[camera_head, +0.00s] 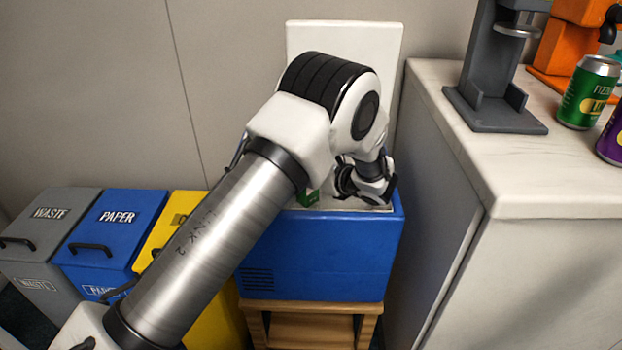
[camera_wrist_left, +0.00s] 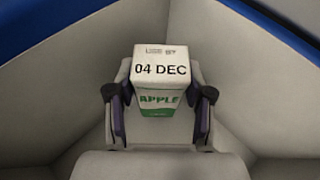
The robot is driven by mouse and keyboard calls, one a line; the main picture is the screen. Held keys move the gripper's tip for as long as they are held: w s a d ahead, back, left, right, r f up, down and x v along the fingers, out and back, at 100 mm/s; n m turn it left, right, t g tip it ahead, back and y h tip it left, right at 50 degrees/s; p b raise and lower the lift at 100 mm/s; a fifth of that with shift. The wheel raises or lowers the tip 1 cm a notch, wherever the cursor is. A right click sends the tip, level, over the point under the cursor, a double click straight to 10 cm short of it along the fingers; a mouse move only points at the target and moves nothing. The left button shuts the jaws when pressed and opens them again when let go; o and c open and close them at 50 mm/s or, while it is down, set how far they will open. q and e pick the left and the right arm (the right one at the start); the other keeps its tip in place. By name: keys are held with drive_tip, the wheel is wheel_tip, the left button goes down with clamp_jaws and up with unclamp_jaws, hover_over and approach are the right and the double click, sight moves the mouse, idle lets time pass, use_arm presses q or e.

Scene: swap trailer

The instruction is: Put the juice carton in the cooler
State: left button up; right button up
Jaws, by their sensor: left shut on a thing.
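The cooler (camera_head: 330,258) is a blue box with its white lid (camera_head: 385,45) raised, on a wooden stand. My left gripper (camera_head: 355,190) reaches down into its top opening, partly hidden by my own arm. In the left wrist view my left gripper (camera_wrist_left: 160,118) is shut on the juice carton (camera_wrist_left: 162,70), a white and green box marked "APPLE" with "04 DEC" on its top. Pale inner walls of the cooler surround the carton there. A bit of green carton (camera_head: 308,198) shows beside my arm in the head view. Whether the carton touches the cooler floor cannot be told.
A white counter (camera_head: 450,130) stands close on the right, with a grey machine (camera_head: 490,70), a green can (camera_head: 588,95), a purple can (camera_head: 612,135) and an orange machine (camera_head: 570,45). Grey waste (camera_head: 45,235), blue paper (camera_head: 110,235) and yellow (camera_head: 160,230) bins stand at the left.

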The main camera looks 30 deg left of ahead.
use_arm(q)
drive_tip(key=shift+r, duration=0.15)
drive_tip(key=shift+s+f, duration=0.1)
drive_tip(key=shift+f, duration=0.5)
drive_tip(key=o, duration=1.3)
drive_tip(key=shift+r, duration=0.1)
drive_tip(key=p+v, duration=0.1)
drive_tip(key=v, duration=0.3)
drive_tip(key=p+v, duration=0.1)
drive_tip(key=v, duration=0.3)
drive_tip(key=shift+a+r, duration=0.2)
drive_tip(key=shift+r, duration=0.2)
